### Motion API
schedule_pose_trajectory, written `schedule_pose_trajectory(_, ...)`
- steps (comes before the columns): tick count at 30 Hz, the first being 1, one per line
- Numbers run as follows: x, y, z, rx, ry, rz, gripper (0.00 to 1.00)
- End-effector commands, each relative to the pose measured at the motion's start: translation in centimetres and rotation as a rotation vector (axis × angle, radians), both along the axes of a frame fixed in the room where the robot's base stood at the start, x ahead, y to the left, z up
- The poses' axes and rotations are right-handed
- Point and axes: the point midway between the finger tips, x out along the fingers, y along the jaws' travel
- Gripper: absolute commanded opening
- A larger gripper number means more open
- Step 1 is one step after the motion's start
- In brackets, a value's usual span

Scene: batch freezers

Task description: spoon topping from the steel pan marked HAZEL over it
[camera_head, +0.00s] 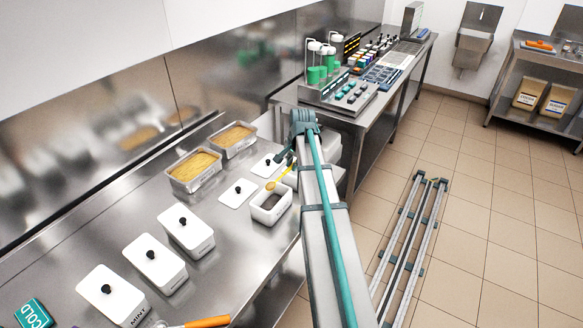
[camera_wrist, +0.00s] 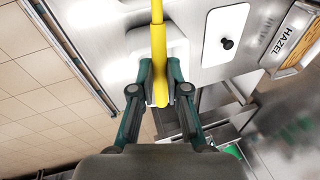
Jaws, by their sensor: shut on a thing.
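My gripper (camera_head: 290,162) is shut on the yellow handle of a spoon (camera_wrist: 158,50). In the head view the spoon's yellow bowl (camera_head: 271,186) is over the far edge of an open white tub (camera_head: 257,213) with a dark inside. Whether the bowl holds topping is too small to tell. The wrist view shows the steel pan marked HAZEL (camera_wrist: 289,42) at the right edge, with tan topping inside. The head view shows two open steel pans of yellowish topping, a nearer one (camera_head: 197,184) and a farther one (camera_head: 247,144); their labels are unreadable there.
Several lidded white tubs (camera_head: 155,262) stand along the counter.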

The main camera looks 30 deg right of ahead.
Motion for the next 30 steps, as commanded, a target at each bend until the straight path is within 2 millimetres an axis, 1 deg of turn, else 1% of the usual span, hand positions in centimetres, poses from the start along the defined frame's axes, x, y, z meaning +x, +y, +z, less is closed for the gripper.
schedule_pose_trajectory(1,-0.4,0.0,-0.5,0.01,-0.025,-0.002,0.0)
schedule_pose_trajectory(15,-1.0,-0.3,-0.7,0.09,-0.232,-0.002,0.0)
schedule_pose_trajectory(30,-1.6,-0.5,-1.4,0.183,-0.471,-0.001,0.0)
